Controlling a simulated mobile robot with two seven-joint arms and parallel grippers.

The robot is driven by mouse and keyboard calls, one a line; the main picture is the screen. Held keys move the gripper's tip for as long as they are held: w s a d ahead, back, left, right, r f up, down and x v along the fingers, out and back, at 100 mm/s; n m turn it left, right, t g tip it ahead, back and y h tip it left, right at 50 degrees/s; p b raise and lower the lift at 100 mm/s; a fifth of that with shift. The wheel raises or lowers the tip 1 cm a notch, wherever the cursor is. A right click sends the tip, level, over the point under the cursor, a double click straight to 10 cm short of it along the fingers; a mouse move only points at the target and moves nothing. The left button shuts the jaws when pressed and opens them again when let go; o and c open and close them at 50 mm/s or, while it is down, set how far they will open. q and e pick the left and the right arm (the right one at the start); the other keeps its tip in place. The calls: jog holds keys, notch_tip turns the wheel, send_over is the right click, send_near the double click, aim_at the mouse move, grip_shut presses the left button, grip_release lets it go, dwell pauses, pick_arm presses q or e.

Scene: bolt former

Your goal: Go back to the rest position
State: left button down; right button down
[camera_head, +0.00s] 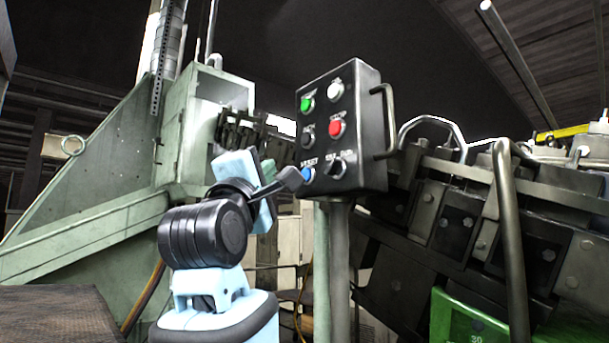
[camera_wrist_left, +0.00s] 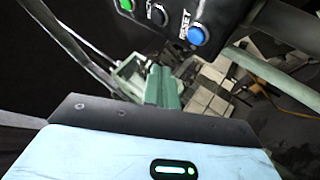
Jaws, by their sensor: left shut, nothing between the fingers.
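My left gripper (camera_head: 290,181) is on a light blue and black arm that comes up from below in the head view. In the head view the tips overlap the edge of the box beside the blue RESET button (camera_head: 309,174). In the left wrist view the blue button (camera_wrist_left: 196,36) shows whole, with nothing on it. My right gripper is in neither view.
The box also has green (camera_head: 307,104), white (camera_head: 336,89), red (camera_head: 336,128) and black buttons, and stands on a grey post (camera_head: 340,270). A pale green machine (camera_head: 130,160) is at left. Dark metal machinery with a bent bar (camera_head: 510,240) fills the right.

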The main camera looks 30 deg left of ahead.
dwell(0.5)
